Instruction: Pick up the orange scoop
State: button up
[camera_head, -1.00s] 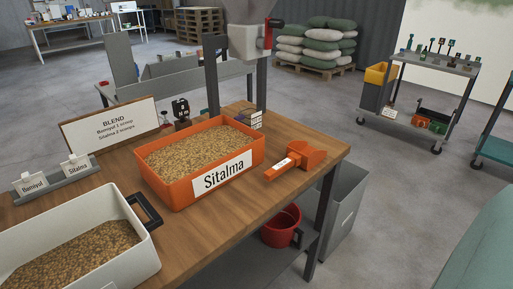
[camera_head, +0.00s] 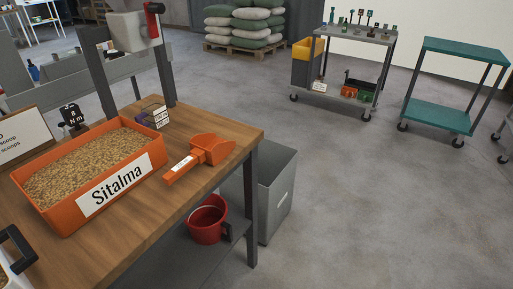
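The orange scoop (camera_head: 207,151) lies on the wooden table (camera_head: 140,224) near its right end. Its handle, with a white label, points toward the front left, and its bowl is at the back right. It lies to the right of the orange Sitalma bin (camera_head: 61,213), which is full of grain, and apart from it. My gripper is not in view.
A red bucket (camera_head: 207,221) sits on the shelf under the table, beside a grey bin (camera_head: 276,195). A black handle (camera_head: 17,246) shows at the left edge. A grey cart (camera_head: 354,40), a teal cart (camera_head: 440,116) and stacked sacks (camera_head: 244,27) stand behind. Open floor lies right.

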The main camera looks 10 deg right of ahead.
aim_at(209, 149)
jog(key=i+l, duration=0.15)
jog(key=l, duration=0.2)
jog(key=i+l+z, duration=0.1)
jog(key=l, duration=0.2)
jog(key=i+l, duration=0.2)
jog(key=l, duration=0.15)
jog(key=i+l, duration=0.15)
jog(key=l, duration=0.15)
jog(key=z, duration=0.05)
